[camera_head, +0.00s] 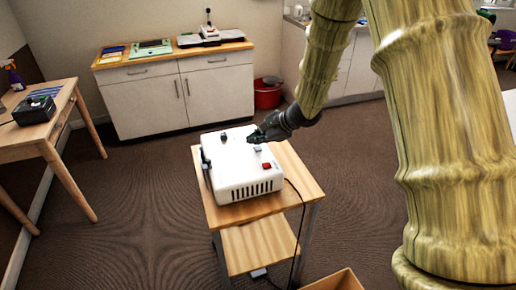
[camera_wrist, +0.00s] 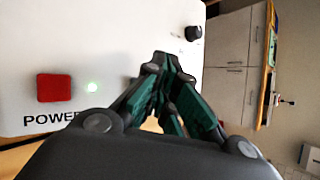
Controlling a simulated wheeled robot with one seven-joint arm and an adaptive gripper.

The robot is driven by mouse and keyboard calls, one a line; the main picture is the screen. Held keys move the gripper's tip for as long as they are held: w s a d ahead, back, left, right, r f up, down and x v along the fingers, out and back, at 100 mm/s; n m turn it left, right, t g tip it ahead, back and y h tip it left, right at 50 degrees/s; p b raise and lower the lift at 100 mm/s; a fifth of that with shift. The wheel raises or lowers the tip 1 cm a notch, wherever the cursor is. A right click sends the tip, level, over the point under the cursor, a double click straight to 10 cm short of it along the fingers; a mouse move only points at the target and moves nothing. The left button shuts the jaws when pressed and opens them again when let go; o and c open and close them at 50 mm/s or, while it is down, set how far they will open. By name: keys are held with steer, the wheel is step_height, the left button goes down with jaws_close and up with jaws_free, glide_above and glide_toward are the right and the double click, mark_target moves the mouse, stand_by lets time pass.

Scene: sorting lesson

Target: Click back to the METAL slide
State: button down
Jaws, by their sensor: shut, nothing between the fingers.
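A white projector-like box (camera_head: 232,170) sits on a small wooden cart; its white top also fills the left of the wrist view (camera_wrist: 60,35). A grey button (camera_head: 257,149) shows near my gripper in the head view, and a black knob (camera_wrist: 193,33) lies beyond the fingers in the wrist view. My gripper (camera_head: 252,138) is shut and empty, over the top's right side. I cannot tell whether its fingertips touch. No METAL slide picture is in view.
The cart top (camera_head: 298,178) has bare wood to the right, with a black cable hanging down. A cabinet (camera_head: 180,95) holding trays and a scale stands behind, beside a red bucket (camera_head: 268,95). A wooden table (camera_head: 50,130) with a black box stands left.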

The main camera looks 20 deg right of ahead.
mark_target(257, 150)
steer(key=shift+r+p, duration=1.05)
steer(key=shift+r, duration=1.4)
